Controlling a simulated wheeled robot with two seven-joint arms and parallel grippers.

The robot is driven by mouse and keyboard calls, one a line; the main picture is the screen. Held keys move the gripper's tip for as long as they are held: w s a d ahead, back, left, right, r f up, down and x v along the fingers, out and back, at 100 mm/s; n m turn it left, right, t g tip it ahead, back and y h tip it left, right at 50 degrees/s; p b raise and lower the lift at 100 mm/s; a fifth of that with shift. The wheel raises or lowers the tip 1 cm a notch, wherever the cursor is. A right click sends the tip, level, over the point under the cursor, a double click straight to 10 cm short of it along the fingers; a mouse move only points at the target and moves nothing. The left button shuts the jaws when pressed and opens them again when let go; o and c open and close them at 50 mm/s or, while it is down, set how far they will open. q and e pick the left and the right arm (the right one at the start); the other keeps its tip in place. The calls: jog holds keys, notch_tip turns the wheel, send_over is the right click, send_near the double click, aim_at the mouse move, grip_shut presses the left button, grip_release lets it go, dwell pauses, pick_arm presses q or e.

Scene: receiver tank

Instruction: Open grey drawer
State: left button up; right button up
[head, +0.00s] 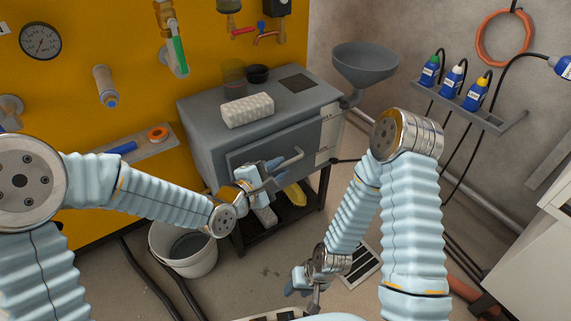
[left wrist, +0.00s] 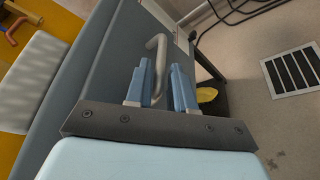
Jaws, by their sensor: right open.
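The grey drawer (head: 248,165) is in the front of a grey cabinet, and it looks shut. Its bar handle (head: 292,158) sticks out at the front; in the left wrist view the handle (left wrist: 157,62) shows between my left fingers. My left gripper (head: 272,178) is at the drawer front, and its fingers (left wrist: 160,85) stand apart on either side of the handle. Whether they touch it is hard to tell. My right gripper (head: 303,283) is low, well away from the drawer, open and empty.
A white bucket (head: 190,262) stands on the floor at left. A yellow item (head: 296,194) lies on the shelf below. A funnel (head: 364,62) is at right.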

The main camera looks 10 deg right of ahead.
aim_at(283, 166)
pick_arm(q)
jog(key=x, duration=0.4)
grip_shut()
